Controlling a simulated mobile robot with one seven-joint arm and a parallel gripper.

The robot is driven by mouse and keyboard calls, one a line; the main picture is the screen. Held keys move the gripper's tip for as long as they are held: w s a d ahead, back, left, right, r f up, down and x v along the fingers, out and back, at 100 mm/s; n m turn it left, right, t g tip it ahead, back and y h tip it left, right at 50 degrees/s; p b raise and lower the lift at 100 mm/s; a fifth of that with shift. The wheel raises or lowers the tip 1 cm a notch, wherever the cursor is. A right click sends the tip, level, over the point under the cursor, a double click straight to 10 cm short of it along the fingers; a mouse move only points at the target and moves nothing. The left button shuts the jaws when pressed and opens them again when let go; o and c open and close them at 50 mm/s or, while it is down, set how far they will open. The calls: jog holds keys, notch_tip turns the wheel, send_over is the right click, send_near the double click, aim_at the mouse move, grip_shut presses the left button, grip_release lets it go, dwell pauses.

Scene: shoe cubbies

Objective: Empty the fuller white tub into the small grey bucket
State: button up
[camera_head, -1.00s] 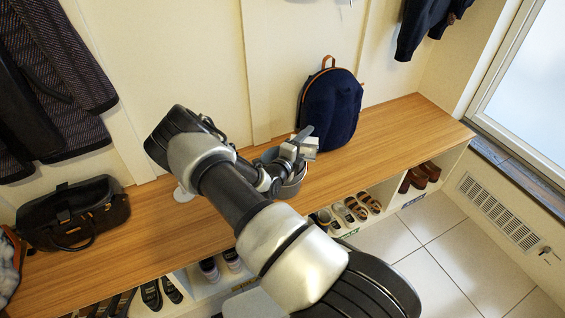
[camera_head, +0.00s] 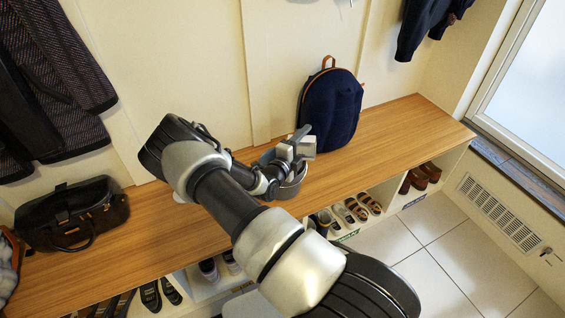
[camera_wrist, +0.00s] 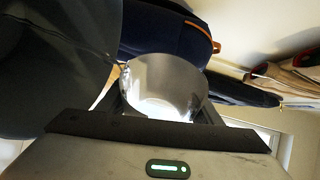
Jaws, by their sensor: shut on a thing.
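The small grey bucket (camera_head: 292,190) stands on the wooden bench, left of and in front of the backpack, partly hidden by my wrist. My gripper (camera_head: 297,149) is over the bucket in the head view. In the wrist view it is shut on a pale round tub (camera_wrist: 165,78), one finger at each side. The tub's inside looks grey, with a bright white patch low down; I cannot make out any contents. In the head view the tub is hard to tell from the pale gripper parts. A second white tub is not clearly visible.
A navy backpack (camera_head: 331,108) stands close behind and right of the bucket. A black handbag (camera_head: 72,214) sits at the bench's left. Shoes fill cubbies under the bench (camera_head: 410,122), whose right end is clear. Coats (camera_head: 45,80) hang at left.

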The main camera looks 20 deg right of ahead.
jog(key=shift+w+a+r+n, duration=0.1)
jog(key=shift+a+r+n, duration=0.05)
jog(key=shift+n, duration=0.25)
